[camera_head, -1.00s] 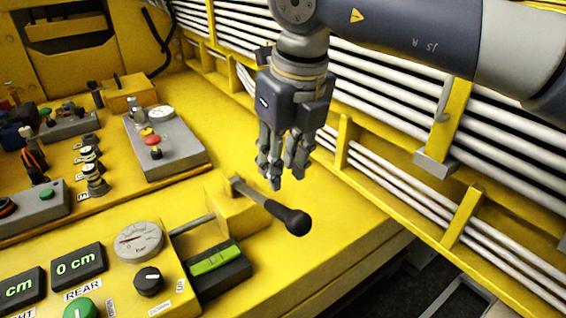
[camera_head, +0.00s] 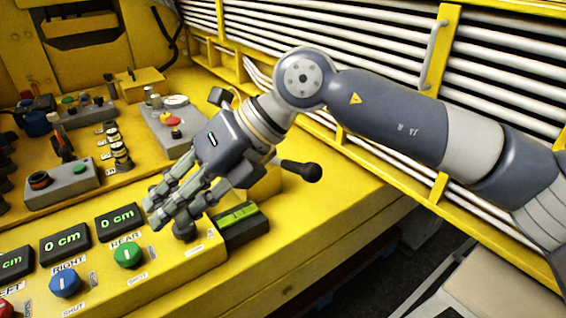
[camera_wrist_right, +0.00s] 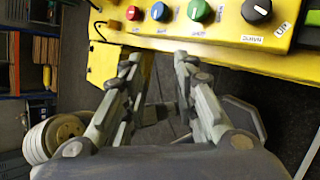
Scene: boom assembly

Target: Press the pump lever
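The pump lever (camera_head: 302,171) shows in the head view as a black handle with a rounded end, pointing right over the yellow console. Its base is hidden behind my right gripper. My right gripper (camera_head: 170,208) is left of the lever's end, tilted down-left over the control panel, with its fingertips near a black knob (camera_head: 185,229). In the right wrist view my right gripper (camera_wrist_right: 158,68) has its fingers apart with nothing between them. The lever does not show in that view. My left gripper is not in view.
The panel carries a green knob (camera_head: 127,255), a blue knob (camera_head: 65,283) and several displays. A green-lit black box (camera_head: 240,225) sits below the lever. A grey box with a red button (camera_head: 172,118) is behind the gripper. White pipes (camera_head: 350,60) line the back.

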